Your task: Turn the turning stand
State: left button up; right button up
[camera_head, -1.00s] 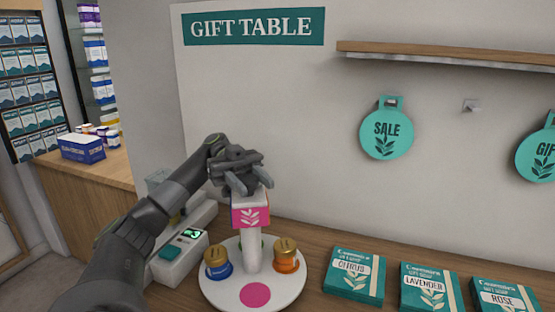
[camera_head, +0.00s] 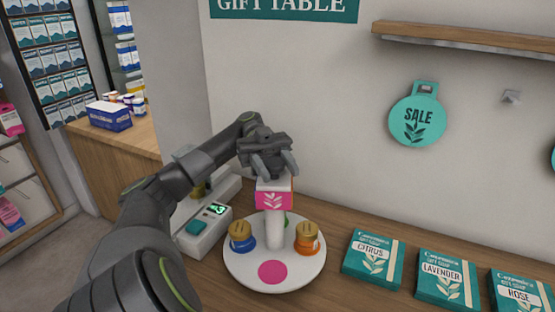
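The turning stand is a round white plate (camera_head: 303,274) on the wooden counter, with a white post (camera_head: 275,232) in its middle. A pink box-shaped head with a white leaf mark (camera_head: 273,199) tops the post. A blue jar with a gold lid (camera_head: 241,238) stands at the plate's left and an orange jar with a gold lid (camera_head: 307,239) at its right. A pink disc (camera_head: 272,272) marks the front, and a bit of green shows behind the post. My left gripper (camera_head: 276,170) is over the stand's head, fingers apart. Whether it touches the head is unclear. My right gripper is out of view.
A white device with a green display (camera_head: 205,228) stands close left of the plate. Teal soap boxes for citrus (camera_head: 373,262), lavender (camera_head: 447,280) and rose (camera_head: 520,294) lie to the right. A wall is behind, with a shelf (camera_head: 470,48) and a teal sale tag (camera_head: 417,115).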

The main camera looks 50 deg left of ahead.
pick_arm(q)
jog(key=o, duration=0.3)
jog(key=shift+o, duration=0.2)
jog(key=shift+r, duration=0.1)
jog(key=shift+r, duration=0.4)
notch_tip(320, 180, up, 9)
jog(key=p, duration=0.8)
jog(key=shift+c, duration=0.3)
